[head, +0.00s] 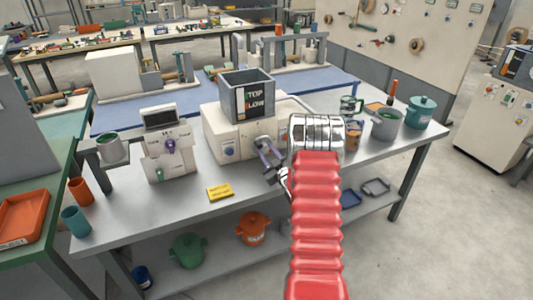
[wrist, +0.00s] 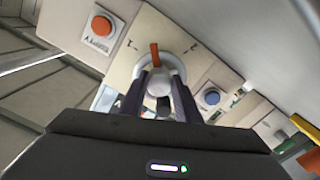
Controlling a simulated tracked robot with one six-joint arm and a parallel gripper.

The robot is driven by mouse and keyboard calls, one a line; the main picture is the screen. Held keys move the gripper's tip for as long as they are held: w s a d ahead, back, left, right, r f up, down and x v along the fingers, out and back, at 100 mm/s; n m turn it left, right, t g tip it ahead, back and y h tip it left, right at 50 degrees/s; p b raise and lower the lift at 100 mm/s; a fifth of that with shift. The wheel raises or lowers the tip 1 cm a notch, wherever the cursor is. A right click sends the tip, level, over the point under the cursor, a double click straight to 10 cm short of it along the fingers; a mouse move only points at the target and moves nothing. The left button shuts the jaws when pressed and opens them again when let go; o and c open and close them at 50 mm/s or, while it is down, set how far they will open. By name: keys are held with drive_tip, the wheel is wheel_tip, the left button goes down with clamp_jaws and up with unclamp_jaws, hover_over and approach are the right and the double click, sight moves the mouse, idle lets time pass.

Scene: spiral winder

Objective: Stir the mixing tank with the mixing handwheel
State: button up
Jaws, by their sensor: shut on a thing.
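The likely mixing tank is a grey, square, open-topped hopper (head: 246,95) on a white machine (head: 222,140) on the bench. Its front label is partly readable. My gripper (head: 268,160) is at the machine's front right side. In the wrist view my gripper (wrist: 160,92) has both dark fingers around a pale round knob (wrist: 159,80). This knob sits at the middle of a pale disc with an orange pointer (wrist: 155,54), apparently the mixing handwheel. The fingers hide part of it. My red and silver arm hides the machine's right end in the head view.
An orange button (wrist: 102,25) and a blue button (wrist: 212,97) flank the knob on the panel. A smaller white machine (head: 168,155) stands left, with a yellow block (head: 219,192) in front. Grey (head: 386,125) and teal (head: 420,112) pots stand at right. Front bench space is mostly clear.

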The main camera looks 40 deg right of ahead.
drive_tip(key=m, duration=0.6)
drive_tip(key=shift+w+a+f, duration=0.1)
drive_tip(key=shift+a+f, duration=0.15)
drive_tip(key=shift+a, duration=0.05)
drive_tip(key=m, duration=0.6)
drive_tip(key=shift+a+m, duration=0.1)
drive_tip(key=shift+m, duration=0.2)
drive_tip(key=o, duration=1)
drive_tip(key=shift+r, duration=0.15)
drive_tip(key=shift+o, duration=0.2)
